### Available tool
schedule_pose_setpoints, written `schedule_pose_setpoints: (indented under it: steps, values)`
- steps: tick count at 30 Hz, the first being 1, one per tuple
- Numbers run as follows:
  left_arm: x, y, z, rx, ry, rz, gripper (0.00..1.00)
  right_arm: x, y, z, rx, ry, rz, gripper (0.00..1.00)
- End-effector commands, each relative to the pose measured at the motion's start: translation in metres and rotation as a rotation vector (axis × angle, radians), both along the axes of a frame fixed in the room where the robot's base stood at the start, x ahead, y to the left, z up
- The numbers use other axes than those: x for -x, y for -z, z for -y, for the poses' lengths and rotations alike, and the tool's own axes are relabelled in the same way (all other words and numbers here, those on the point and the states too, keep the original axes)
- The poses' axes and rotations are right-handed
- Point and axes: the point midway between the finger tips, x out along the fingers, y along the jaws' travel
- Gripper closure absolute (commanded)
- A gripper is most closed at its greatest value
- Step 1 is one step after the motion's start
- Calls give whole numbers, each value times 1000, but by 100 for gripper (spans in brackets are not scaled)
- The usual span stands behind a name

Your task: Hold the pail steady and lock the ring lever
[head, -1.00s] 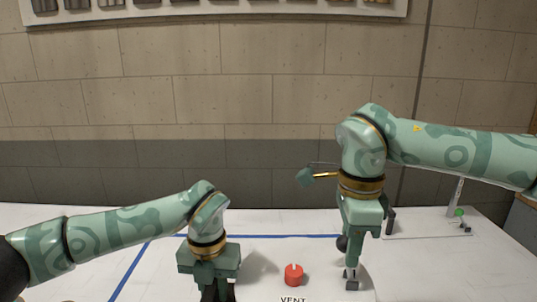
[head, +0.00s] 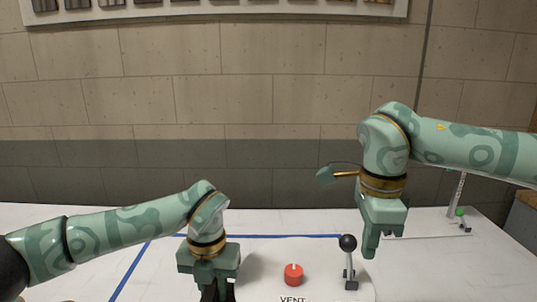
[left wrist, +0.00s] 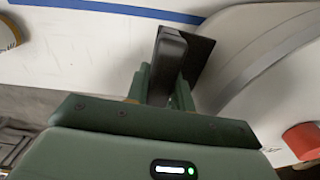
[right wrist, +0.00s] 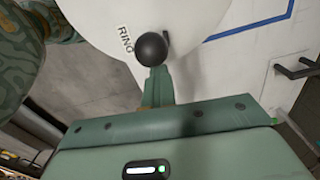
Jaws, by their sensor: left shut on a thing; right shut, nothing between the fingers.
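The ring lever (head: 350,265) stands nearly upright with a black ball knob at its top; the knob also shows in the right wrist view (right wrist: 151,48). My right gripper (head: 370,250) is shut and empty, just right of the lever, with a visible gap from the knob in the head view. My left gripper (head: 218,293) is shut on a dark bar-shaped handle (left wrist: 172,48). A white rounded piece (right wrist: 95,20) lettered RING carries the lever; I cannot tell how much of it is the pail. Its front is cut off in the head view.
A red knob (head: 293,274) stands behind the VENT lettering, between my grippers. Blue tape lines (head: 128,272) mark the white table. A small stand with a green ball (head: 459,212) is at the back right. The table's back left is clear.

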Motion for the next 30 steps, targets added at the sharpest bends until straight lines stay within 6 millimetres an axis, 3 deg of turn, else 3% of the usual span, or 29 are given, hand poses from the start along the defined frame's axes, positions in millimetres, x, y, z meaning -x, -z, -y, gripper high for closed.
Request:
schedule_pose_setpoints:
  steps: [30]
  values:
    - [1, 1, 1, 1, 2, -4, 100, 3, -2, 27, 0, -1, 0, 100]
